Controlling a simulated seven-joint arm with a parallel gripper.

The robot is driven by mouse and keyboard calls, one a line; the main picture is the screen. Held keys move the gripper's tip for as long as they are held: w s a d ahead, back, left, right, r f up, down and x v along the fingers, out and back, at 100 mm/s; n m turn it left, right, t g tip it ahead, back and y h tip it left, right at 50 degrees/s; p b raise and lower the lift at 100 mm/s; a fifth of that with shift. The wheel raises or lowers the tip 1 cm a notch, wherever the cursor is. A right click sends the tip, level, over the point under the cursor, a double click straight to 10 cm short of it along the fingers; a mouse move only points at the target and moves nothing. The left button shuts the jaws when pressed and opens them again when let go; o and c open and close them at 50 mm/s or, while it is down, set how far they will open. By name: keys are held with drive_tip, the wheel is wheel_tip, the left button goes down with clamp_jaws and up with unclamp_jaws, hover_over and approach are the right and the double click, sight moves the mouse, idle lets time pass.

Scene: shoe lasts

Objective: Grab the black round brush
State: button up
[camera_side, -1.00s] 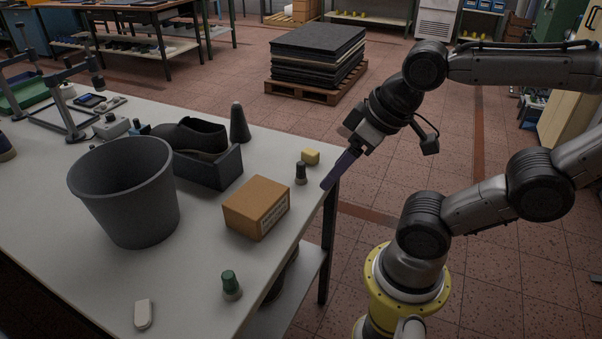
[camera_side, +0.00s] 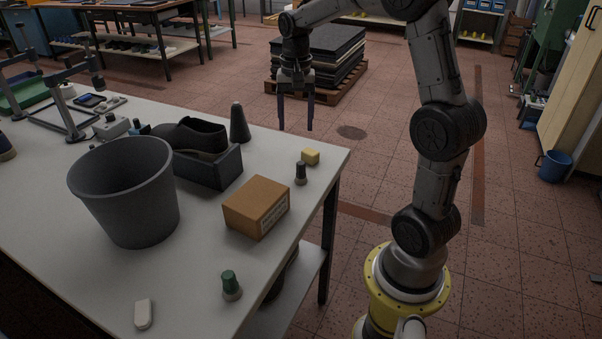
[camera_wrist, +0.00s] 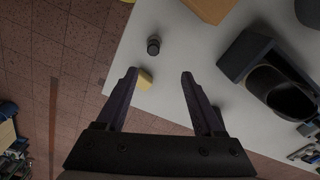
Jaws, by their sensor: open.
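The black round brush (camera_side: 301,173) stands upright near the right edge of the table, between the yellow block and the cardboard box. In the wrist view the brush (camera_wrist: 153,46) shows from above, ahead of the fingertips and roughly between their lines. My gripper (camera_side: 296,127) points down with its two fingers apart and nothing between them. It hangs above and behind the brush in the side view, clear of it.
The yellow block (camera_side: 310,156) lies close behind the brush. The cardboard box (camera_side: 256,207) is to its front left. A grey cone (camera_side: 239,123), a dark tray with a shoe (camera_side: 197,136), a grey bucket (camera_side: 127,195) and a green-topped piece (camera_side: 231,284) also stand on the table.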

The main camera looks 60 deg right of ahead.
sight(301, 162)
drive_tip(key=f, duration=0.8)
drive_tip(key=shift+s+d+f, duration=0.25)
drive_tip(key=shift+d+f, duration=0.05)
drive_tip(key=shift+d, duration=0.05)
drive_tip(key=shift+s+f, duration=0.15)
drive_tip(key=shift+f, duration=1.3)
drive_tip(key=shift+s+f, duration=0.1)
drive_tip(key=shift+f, duration=1.35)
clamp_jaws()
